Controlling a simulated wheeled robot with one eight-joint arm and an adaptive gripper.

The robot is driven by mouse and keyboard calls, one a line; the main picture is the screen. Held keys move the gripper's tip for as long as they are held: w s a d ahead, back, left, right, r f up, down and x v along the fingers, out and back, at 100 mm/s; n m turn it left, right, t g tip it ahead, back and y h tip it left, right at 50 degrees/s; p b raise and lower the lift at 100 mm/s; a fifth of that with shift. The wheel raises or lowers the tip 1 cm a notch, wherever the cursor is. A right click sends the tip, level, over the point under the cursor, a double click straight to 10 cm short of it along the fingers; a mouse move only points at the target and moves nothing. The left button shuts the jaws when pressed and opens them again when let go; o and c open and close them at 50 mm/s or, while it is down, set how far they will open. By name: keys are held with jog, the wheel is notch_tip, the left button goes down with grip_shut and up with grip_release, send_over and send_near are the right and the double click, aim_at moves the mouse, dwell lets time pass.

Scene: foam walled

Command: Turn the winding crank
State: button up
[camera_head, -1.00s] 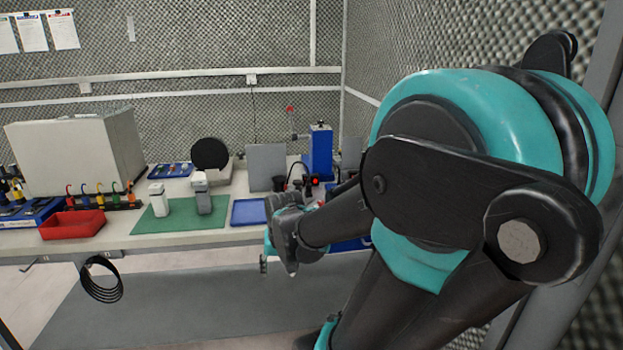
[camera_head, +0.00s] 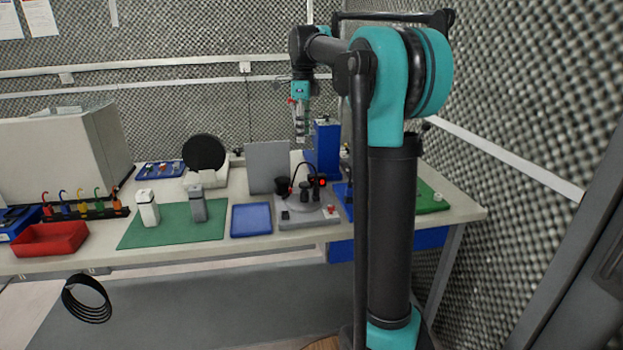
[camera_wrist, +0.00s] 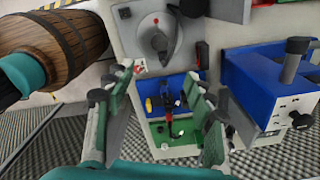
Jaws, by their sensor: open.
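A blue upright housing (camera_head: 326,150) stands at the back of the bench, partly hidden by my gripper and arm. In the wrist view, a blue box (camera_wrist: 245,85) at right has a pale face with a black knob and a grey post (camera_wrist: 292,65) with a dark top. This may be the crank's handle, but I cannot tell for sure. A small red part (camera_head: 291,100) shows beside my wrist. My gripper (camera_head: 301,138) hangs fingers down, just left of the housing in the picture. In the wrist view, its green-padded fingers (camera_wrist: 162,88) are apart and empty.
A grey panel (camera_head: 268,167) stands just left of the housing, behind a grey control unit (camera_head: 302,213) with black knobs. A blue tray (camera_head: 251,219), green mat (camera_head: 145,233) and red bin (camera_head: 50,239) lie further left. A foam wall bounds the right side.

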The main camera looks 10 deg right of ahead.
aim_at(304, 184)
notch_tip(304, 184, down, 17)
jog(key=shift+f, duration=0.1)
dwell(0.4)
jog(key=shift+c, duration=0.3)
jog(key=c, duration=1.1)
jog(key=shift+n, duration=0.7)
